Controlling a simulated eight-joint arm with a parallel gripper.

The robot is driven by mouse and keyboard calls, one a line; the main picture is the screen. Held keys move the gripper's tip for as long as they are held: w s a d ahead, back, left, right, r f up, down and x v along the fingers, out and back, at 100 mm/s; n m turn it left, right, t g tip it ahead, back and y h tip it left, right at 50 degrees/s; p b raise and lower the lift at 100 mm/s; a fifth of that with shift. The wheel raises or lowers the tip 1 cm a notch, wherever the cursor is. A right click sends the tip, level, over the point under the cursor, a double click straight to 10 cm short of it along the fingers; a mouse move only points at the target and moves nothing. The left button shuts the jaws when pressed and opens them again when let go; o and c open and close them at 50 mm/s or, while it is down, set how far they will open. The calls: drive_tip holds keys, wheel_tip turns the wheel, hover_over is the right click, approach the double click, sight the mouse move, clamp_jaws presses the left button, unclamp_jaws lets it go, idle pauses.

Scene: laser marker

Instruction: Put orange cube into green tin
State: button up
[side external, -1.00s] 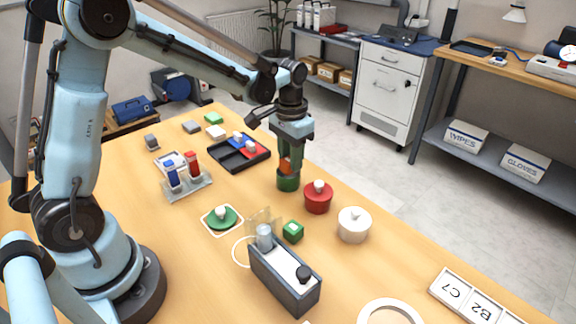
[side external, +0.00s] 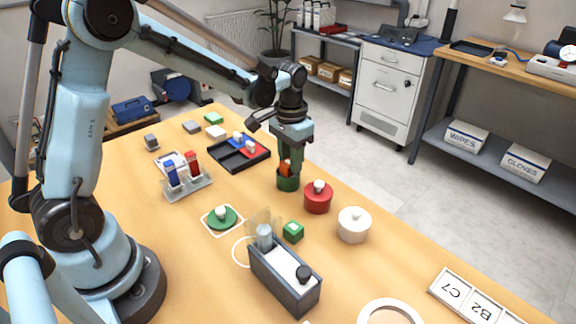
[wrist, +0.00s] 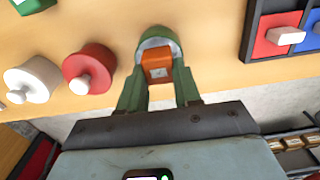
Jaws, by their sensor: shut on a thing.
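The orange cube (side external: 285,167) is between the fingers of my gripper (side external: 287,170), just above and partly at the mouth of the green tin (side external: 287,184). In the wrist view my gripper (wrist: 159,75) is shut on the orange cube (wrist: 158,66), with a green finger on each side. The green tin (wrist: 160,38) shows there as a round rim around and beyond the cube, with a pale inside. The tin stands open on the table. I cannot tell how deep the cube's lower edge sits in it.
A red lidded tin (side external: 318,197) stands close to the right of the green tin, and a white lidded tin (side external: 354,225) further right. A green lid (side external: 222,217) lies on a mat nearer the arm. A black tray (side external: 219,155) is behind. A grey machine box (side external: 285,277) stands in front.

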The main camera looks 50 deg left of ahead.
drive_tip(key=shift+f, duration=0.15)
idle(0.3)
drive_tip(key=o, duration=1.1)
wheel_tip(320, 180, up, 12)
drive_tip(key=shift+r, duration=0.1)
drive_tip(key=shift+s, duration=0.1)
drive_tip(key=s+d+f+t, duration=0.1)
drive_tip(key=s+t, duration=0.1)
drive_tip(key=s, duration=0.2)
drive_tip(key=s+t, duration=0.2)
drive_tip(key=s, duration=0.2)
drive_tip(key=s+d+f+t, duration=0.1)
drive_tip(key=s+t, duration=0.2)
drive_tip(key=s, duration=0.1)
drive_tip(key=shift+s+d+f, duration=0.35)
drive_tip(key=shift+s, duration=0.05)
